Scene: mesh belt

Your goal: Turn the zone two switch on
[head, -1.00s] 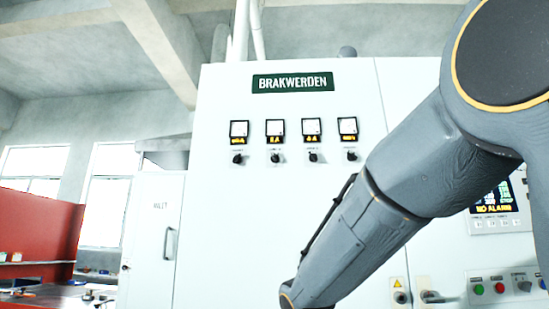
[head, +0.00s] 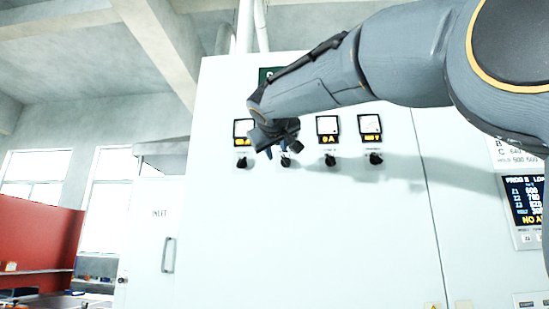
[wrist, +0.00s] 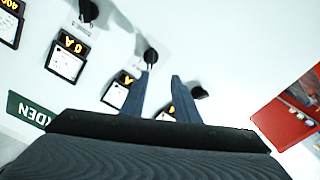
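Four black rotary switches sit in a row below lit meters on the pale cabinet; their labels are too small to read. The second switch from the left (head: 286,161), probably zone two, is partly covered by my gripper (head: 276,153). In the wrist view, which is upside down, this switch (wrist: 150,56) is just beyond the left fingertip. My gripper (wrist: 160,72) is open and empty, its two fingers apart. Contact with the switch cannot be told. The leftmost switch (wrist: 200,92) is to the right of the fingers there. The second switch's setting is unclear.
The third switch (head: 330,161) and fourth switch (head: 376,158) are to the right of my gripper. A display panel (head: 527,205) is at the far right. An inlet door handle (head: 168,255) is at lower left. The cabinet face below the switches is clear.

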